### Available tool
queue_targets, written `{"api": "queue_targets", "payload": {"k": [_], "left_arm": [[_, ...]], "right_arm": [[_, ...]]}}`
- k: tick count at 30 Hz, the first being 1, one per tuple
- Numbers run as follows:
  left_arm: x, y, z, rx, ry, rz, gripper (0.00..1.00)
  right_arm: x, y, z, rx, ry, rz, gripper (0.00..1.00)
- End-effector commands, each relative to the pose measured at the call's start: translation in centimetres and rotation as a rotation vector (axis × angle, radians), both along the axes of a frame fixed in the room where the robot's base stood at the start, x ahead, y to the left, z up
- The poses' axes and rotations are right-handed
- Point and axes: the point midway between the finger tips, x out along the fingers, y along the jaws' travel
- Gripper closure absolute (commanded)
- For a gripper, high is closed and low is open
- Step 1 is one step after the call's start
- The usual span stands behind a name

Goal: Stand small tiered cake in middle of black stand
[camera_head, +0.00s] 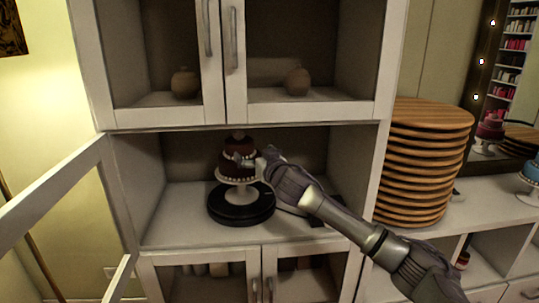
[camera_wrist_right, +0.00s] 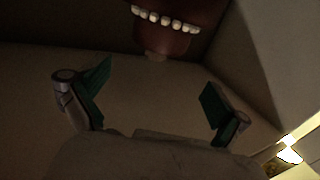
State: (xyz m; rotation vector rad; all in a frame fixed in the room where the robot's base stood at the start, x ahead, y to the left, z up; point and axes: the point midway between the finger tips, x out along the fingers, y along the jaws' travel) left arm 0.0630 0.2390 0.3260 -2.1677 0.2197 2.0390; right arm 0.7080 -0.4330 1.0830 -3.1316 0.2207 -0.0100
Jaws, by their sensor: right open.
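The small tiered cake (camera_head: 238,158) is dark red-brown with white beading and sits on its own pale pedestal. In the head view it stands upright over the round black stand (camera_head: 240,211), about its middle; the pedestal's foot appears to rest on it. My right gripper (camera_head: 257,163) is at the right side of the cake and overlaps it slightly. In the right wrist view the gripper (camera_wrist_right: 156,78) is open, with nothing between its fingers. The beaded cake (camera_wrist_right: 168,18) shows beyond the fingertips, apart from them. My left gripper is not in view.
The black stand is in the open middle bay of a white cabinet (camera_head: 382,140), with side walls and a shelf above. A glass-panelled door (camera_head: 60,195) hangs open at left. A tall stack of wooden boards (camera_head: 425,160) stands right of the cabinet.

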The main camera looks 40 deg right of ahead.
Motion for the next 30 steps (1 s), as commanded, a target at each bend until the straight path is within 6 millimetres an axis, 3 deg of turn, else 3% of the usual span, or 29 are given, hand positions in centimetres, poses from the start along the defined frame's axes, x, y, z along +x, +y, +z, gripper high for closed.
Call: {"api": "queue_targets", "payload": {"k": [8, 11, 17, 22, 25, 30], "left_arm": [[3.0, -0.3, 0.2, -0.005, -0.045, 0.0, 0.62], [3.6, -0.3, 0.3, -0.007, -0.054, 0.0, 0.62], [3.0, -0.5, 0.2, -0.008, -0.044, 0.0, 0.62], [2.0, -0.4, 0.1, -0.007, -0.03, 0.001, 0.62], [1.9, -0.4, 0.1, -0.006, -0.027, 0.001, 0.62], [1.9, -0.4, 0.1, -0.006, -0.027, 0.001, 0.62]], "right_arm": [[0.0, 0.1, -0.1, 0.0, 0.001, 0.003, 0.0], [-0.1, 2.0, -1.6, -0.003, 0.014, 0.037, 0.0], [-2.1, 11.4, -7.9, -0.027, 0.052, 0.207, 0.0], [-5.8, 19.0, -13.2, -0.032, 0.064, 0.334, 0.0], [-7.8, 21.2, -17.7, -0.033, 0.105, 0.357, 0.0], [-9.6, 20.6, -27.3, -0.042, 0.25, 0.322, 0.0]]}}
